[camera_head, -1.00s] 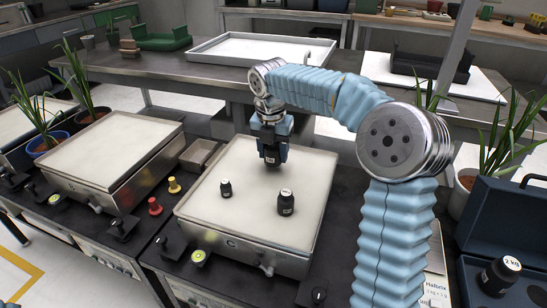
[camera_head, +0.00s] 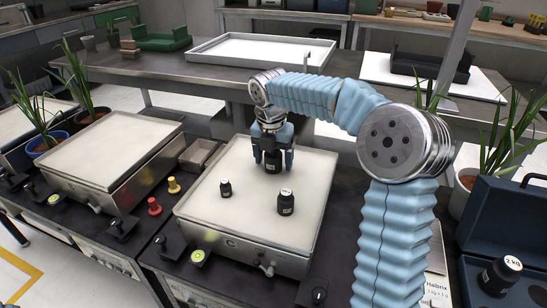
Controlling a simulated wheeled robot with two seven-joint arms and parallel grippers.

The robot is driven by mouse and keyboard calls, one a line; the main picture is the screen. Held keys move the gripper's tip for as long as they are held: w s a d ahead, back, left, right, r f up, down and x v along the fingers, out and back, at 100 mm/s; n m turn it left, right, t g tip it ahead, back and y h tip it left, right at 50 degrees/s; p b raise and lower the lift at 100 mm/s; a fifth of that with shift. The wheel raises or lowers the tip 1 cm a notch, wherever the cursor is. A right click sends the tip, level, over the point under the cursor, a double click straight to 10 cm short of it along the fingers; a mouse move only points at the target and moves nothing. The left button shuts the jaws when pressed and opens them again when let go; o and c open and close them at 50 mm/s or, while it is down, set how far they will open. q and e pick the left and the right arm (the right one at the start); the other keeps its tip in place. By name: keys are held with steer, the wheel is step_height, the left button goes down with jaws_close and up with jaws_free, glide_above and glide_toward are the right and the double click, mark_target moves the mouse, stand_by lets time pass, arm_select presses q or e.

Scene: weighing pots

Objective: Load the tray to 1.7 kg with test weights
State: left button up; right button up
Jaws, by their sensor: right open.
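The tray (camera_head: 215,215) is the cream top of the middle bench unit. Two small black weights with pale tops, one to the left (camera_head: 226,187) and a larger one (camera_head: 286,202), stand upright on it. A third black weight (camera_head: 272,166) stands towards the tray's back, between the fingers of my right gripper (camera_head: 272,164). That gripper is open, pointing down, with a finger on each side of this weight. Its label is hidden. A black weight marked 2 kg (camera_head: 498,276) is in the dark blue case (camera_head: 500,225) at right. My left gripper is not in view.
A similar cream-topped unit (camera_head: 110,150) stands to the left. Red and yellow knobs (camera_head: 155,206) and a small bin (camera_head: 200,154) lie between the units. Potted plants stand at left and right. A white tray (camera_head: 260,48) sits on the back bench.

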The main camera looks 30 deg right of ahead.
steer(key=r, duration=0.5)
steer(key=r+p, duration=0.1)
steer(key=r, duration=0.1)
steer(key=shift+s+a+r, duration=0.3)
steer(key=shift+a+r, duration=0.05)
steer(key=shift+f, duration=0.1)
stand_by(0.9)
